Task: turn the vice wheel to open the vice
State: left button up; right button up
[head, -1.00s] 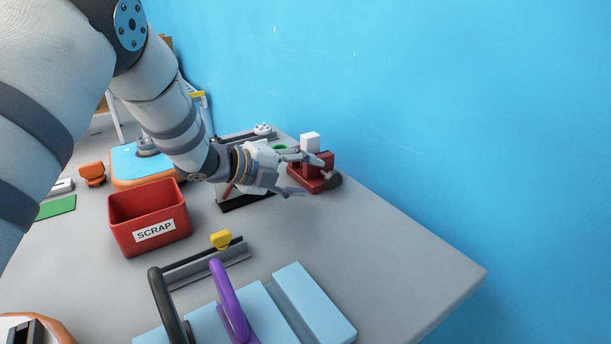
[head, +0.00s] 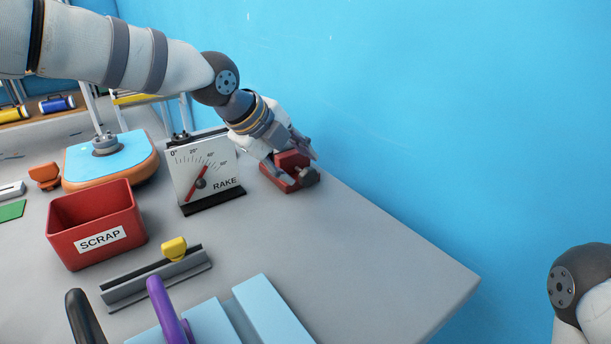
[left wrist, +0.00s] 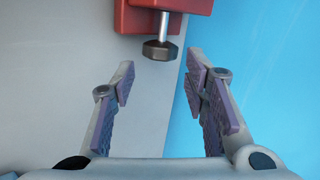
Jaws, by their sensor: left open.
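The red vice (head: 279,182) sits near the table's far right edge, by the blue wall. Its wheel is a dark grey faceted knob (head: 308,177) on a short metal screw at its right end. My left gripper (head: 294,158) is over the vice in the head view and hides part of it. In the left wrist view the gripper (left wrist: 160,82) is open and empty. The knob (left wrist: 160,50) lies just beyond and between its fingertips, apart from both. The red vice body (left wrist: 165,8) is cut off at the top. My right gripper is out of view.
A gauge board marked RAKE (head: 205,172) stands left of the vice. A red SCRAP bin (head: 97,240), a grey rail (head: 157,280) with a yellow block (head: 174,248), and light blue boards (head: 270,312) lie nearer. The table front right of the vice is clear.

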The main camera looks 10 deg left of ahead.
aim_at(303, 180)
pick_arm(q)
jog(key=x, duration=0.5)
jog(key=shift+w+d+f, duration=0.1)
jog(key=shift+f, duration=0.15)
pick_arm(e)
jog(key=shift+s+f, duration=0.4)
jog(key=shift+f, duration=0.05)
pick_arm(q)
jog(key=c, duration=0.8)
jog(key=shift+c, duration=0.2)
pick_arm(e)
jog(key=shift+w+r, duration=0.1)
pick_arm(q)
jog(key=shift+t+h, duration=0.3)
jog(key=shift+t, duration=0.1)
jog(key=shift+f+t+h, duration=0.1)
jog(key=shift+t+h, duration=0.3)
jog(key=shift+s+a+f+n+t+h, duration=0.1)
jog(key=shift+s+f+n+t+h, duration=0.05)
jog(key=shift+t+h, duration=0.65)
jog(key=shift+s+a+f+n+t+h, duration=0.1)
jog(key=shift+a+f+n+t+h, duration=0.1)
jog(key=shift+t+h, duration=0.6)
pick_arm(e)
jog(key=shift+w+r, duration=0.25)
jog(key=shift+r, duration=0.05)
